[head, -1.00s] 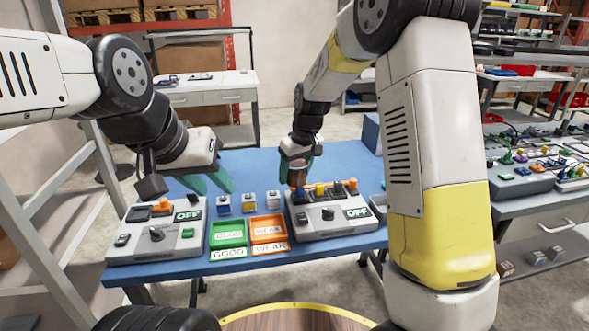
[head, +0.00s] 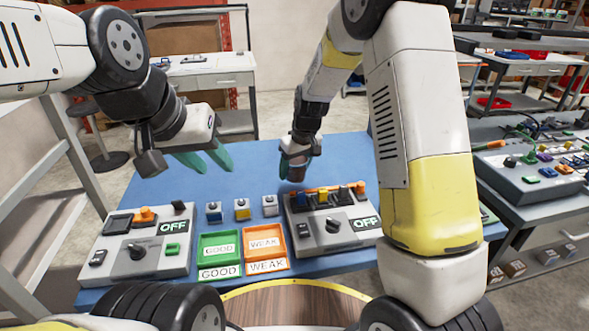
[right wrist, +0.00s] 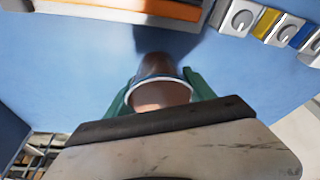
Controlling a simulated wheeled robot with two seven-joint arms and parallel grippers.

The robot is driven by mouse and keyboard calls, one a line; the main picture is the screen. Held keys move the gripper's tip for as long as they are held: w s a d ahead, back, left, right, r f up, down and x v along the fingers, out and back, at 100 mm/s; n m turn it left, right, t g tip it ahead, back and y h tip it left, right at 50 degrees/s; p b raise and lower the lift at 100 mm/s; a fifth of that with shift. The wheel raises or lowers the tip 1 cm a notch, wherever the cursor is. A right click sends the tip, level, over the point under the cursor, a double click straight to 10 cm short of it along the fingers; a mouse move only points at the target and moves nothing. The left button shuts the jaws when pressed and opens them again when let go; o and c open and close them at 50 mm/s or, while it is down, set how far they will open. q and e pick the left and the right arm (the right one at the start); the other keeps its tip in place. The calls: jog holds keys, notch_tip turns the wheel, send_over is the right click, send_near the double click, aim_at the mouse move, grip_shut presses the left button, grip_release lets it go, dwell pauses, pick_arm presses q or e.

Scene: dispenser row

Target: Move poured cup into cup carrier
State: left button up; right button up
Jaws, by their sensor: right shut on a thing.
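My right gripper (head: 299,167) is shut on a brown cup (head: 296,171) and holds it upright, just behind the right grey device. In the right wrist view the cup (right wrist: 158,82) has a pale rim and sits between the green fingers, with the blue table behind it. I cannot tell its exact height over the table. My left gripper (head: 206,165) is open and empty above the table's left rear part, its green fingers spread. I cannot make out a cup carrier in either view.
On the blue table (head: 240,180) stand a left grey device (head: 137,265), a right grey device (head: 336,238), a green GOOD tray (head: 220,233), an orange WEAK tray (head: 264,230) and three small knobbed blocks (head: 242,211). The table's rear middle is clear. A shelf frame stands at left.

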aim_at(295, 180)
jog(key=shift+f, duration=2.1)
jog(key=o, duration=1.8)
jog(key=shift+f, duration=0.1)
